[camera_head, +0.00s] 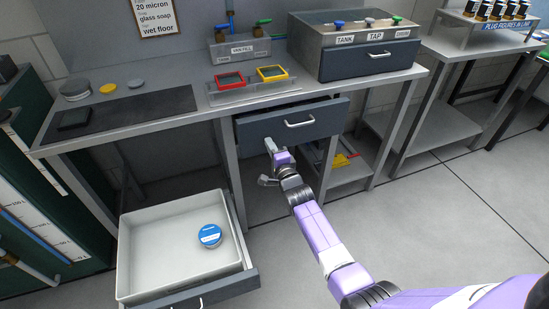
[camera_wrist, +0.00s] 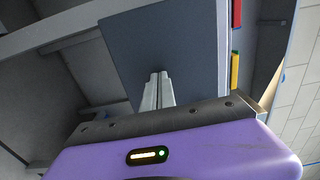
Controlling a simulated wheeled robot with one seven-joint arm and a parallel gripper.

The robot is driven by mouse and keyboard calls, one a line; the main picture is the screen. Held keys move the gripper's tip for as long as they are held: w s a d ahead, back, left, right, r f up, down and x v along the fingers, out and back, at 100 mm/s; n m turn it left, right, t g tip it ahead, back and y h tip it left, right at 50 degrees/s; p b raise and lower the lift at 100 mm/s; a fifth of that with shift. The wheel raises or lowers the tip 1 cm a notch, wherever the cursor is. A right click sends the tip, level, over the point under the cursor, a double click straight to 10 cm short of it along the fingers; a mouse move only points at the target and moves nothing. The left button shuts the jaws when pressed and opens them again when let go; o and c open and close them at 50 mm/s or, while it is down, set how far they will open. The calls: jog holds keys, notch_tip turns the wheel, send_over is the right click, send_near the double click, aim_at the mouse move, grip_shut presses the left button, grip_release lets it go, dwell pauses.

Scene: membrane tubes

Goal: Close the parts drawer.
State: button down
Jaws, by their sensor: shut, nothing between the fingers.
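An open drawer (camera_head: 130,228) with a pale, deep tray sits low at the left. It holds a round tin with a blue label (camera_head: 209,236), and its dark front (camera_head: 215,291) faces the bottom of the head view. A second drawer (camera_head: 275,128), dark-fronted with a bar handle (camera_head: 300,122), sits under the bench top and looks nearly shut. No label shows which is the parts drawer. My gripper (camera_head: 269,146) is shut and empty, just below the upper drawer's front. In the wrist view, its fingers (camera_wrist: 159,84) point at a dark panel (camera_wrist: 150,40); contact is unclear.
The bench (camera_head: 135,128) carries a dark mat, red and yellow frames (camera_head: 230,80) and a tank unit (camera_head: 365,50). A lower shelf (camera_head: 350,178) with red and yellow parts is right of my gripper. A green cabinet (camera_head: 30,175) stands left. Floor at right is clear.

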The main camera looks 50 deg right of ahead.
aim_at(265, 136)
jog(key=b+x, duration=0.2)
jog(key=x, duration=0.3)
jog(key=shift+f, duration=0.1)
jog(key=shift+w+d, duration=0.1)
jog(key=shift+w, duration=0.15)
jog(key=shift+w+r, duration=0.2)
jog(key=shift+r, duration=0.1)
jog(key=shift+s+f, duration=0.1)
